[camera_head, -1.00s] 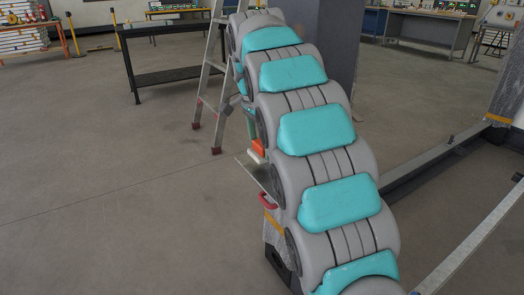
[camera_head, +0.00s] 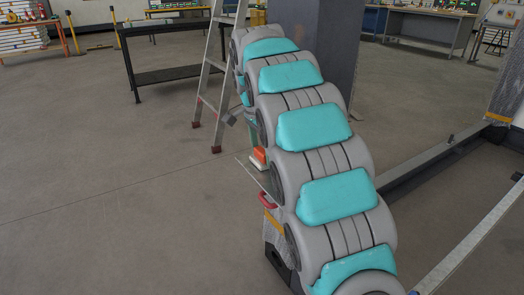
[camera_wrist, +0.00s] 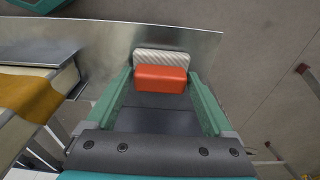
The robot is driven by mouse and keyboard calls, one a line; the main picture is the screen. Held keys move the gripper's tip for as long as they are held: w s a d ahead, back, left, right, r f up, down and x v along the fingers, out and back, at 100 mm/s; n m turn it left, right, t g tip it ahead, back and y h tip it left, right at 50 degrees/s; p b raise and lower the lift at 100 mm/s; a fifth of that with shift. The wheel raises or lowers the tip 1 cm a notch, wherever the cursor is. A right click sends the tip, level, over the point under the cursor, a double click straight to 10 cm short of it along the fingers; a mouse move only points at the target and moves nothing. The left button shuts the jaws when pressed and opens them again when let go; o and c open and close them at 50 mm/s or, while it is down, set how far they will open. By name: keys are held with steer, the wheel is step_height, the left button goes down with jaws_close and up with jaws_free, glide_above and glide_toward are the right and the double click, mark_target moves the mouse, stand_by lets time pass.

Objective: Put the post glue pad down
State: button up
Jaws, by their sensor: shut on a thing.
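The glue pad, an orange-red block (camera_wrist: 160,78) with a pale ribbed layer (camera_wrist: 161,57) on its far side, is between the two green fingers of my gripper (camera_wrist: 160,74) in the wrist view. The gripper is shut on it. In the head view the orange block (camera_head: 259,155) shows just left of my arm, above a thin metal plate (camera_head: 258,172). The plate also shows in the wrist view (camera_wrist: 100,38), beside and beyond the pad. I cannot tell whether pad and plate touch. My arm hides most of the gripper in the head view.
A wrapped post with a yellow band (camera_head: 273,224) and a red handle (camera_head: 267,200) stands below the plate, partly behind my arm. A stepladder (camera_head: 207,85) and a black bench (camera_head: 165,76) stand behind. Metal rails (camera_head: 425,168) lie right. The left floor is clear.

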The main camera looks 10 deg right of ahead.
mark_target(259, 151)
steer(key=o, duration=0.9)
steer(key=shift+f, duration=0.15)
steer(key=r, duration=0.2)
steer(key=a+r, duration=0.1)
steer(key=r, duration=0.3)
steer(key=shift+s+a, duration=0.25)
steer(key=shift+a, duration=0.05)
steer(key=shift+s+a+r, duration=0.1)
steer(key=shift+s+r, duration=0.05)
steer(key=shift+r, duration=0.65)
steer(key=shift+s, duration=0.1)
